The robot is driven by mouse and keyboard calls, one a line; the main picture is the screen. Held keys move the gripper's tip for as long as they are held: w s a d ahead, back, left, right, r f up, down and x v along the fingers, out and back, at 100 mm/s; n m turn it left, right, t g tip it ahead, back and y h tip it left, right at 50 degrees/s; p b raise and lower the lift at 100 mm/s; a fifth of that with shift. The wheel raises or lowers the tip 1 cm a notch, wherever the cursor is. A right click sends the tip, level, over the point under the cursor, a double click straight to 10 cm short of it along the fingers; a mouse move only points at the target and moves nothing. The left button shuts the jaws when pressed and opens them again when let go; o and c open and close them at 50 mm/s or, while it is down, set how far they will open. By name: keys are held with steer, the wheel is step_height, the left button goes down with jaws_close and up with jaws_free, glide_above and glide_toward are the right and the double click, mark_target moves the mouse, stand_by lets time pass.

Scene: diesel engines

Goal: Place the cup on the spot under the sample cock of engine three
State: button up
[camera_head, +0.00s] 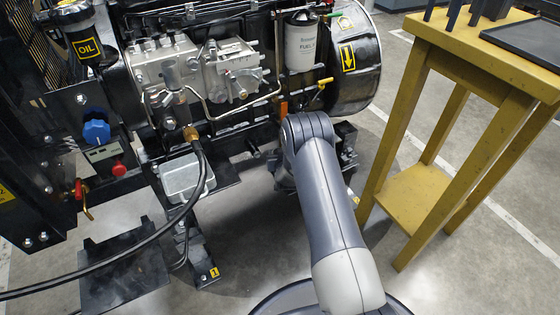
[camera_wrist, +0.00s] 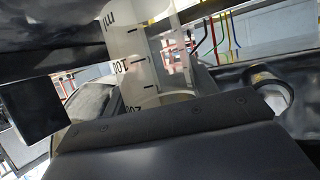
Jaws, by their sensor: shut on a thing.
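A translucent cup (camera_wrist: 125,50) with black graduation marks and numbers, which look inverted, is in front of my gripper (camera_wrist: 160,120) in the wrist view. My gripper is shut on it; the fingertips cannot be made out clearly. A valve with a yellow lever (camera_head: 325,82) sits below the white fuel filter. I cannot tell whether it is the sample cock, or which engine this is. No marked spot can be made out.
A yellow table (camera_head: 410,110) with a dark tray (camera_head: 520,42) stands at the right. A black hose (camera_head: 150,238) crosses the lower left. A red-handled valve (camera_head: 82,192) and blue knob (camera_head: 96,131) are on the left. Bare floor lies between engine and table.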

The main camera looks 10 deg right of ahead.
steer(key=shift+w, duration=0.3)
steer(key=f+b, duration=0.2)
steer(key=f, duration=0.1)
steer(key=shift+w+f, duration=0.2)
steer(key=shift+f, duration=0.1)
steer(key=shift+r, duration=0.1)
steer(key=o, duration=1)
